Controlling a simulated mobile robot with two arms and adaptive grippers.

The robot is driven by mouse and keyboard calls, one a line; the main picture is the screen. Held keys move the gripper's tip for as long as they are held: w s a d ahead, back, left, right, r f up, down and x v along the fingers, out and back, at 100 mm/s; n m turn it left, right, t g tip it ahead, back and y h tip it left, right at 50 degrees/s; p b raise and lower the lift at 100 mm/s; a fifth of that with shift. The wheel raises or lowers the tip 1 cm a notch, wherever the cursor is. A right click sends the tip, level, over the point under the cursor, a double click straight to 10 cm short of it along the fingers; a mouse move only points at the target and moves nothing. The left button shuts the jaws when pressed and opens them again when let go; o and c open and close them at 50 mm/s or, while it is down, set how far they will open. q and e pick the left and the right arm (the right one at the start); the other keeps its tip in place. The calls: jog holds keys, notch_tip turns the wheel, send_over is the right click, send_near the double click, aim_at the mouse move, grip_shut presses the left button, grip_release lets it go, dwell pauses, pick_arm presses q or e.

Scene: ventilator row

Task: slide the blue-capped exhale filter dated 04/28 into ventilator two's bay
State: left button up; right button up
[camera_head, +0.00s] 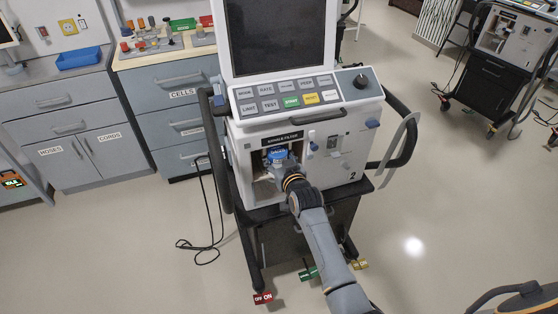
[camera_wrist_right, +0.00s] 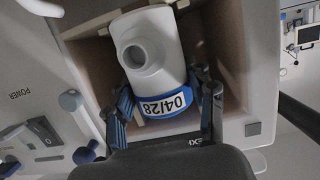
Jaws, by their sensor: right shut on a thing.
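The exhale filter (camera_wrist_right: 155,55) is a white body with a blue cap (camera_wrist_right: 160,103) that carries the label 04/28. In the right wrist view it sits inside the opening of a bay (camera_wrist_right: 232,50). My right gripper (camera_wrist_right: 165,108) is shut on the filter, one finger on each side of the blue cap. In the head view the blue cap (camera_head: 277,155) shows at the bay on the front of ventilator two (camera_head: 340,165), which bears a "2". My right gripper (camera_head: 283,167) is at the bay mouth there. How deep the filter sits is hard to tell. My left gripper is not in view.
A black handle (camera_head: 405,130) curves out at the ventilator's right side. A cable (camera_head: 205,240) lies on the floor at left. Drawers (camera_head: 180,105) and a counter with a blue tray (camera_head: 78,58) stand behind left. Another ventilator (camera_head: 505,40) stands far right. The floor between is clear.

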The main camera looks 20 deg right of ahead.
jog(key=shift+f, duration=0.15)
dwell(0.7)
jog(key=o, duration=1.2)
jog(key=shift+o, duration=0.2)
jog(key=shift+s, duration=0.1)
jog(key=v, duration=1.2)
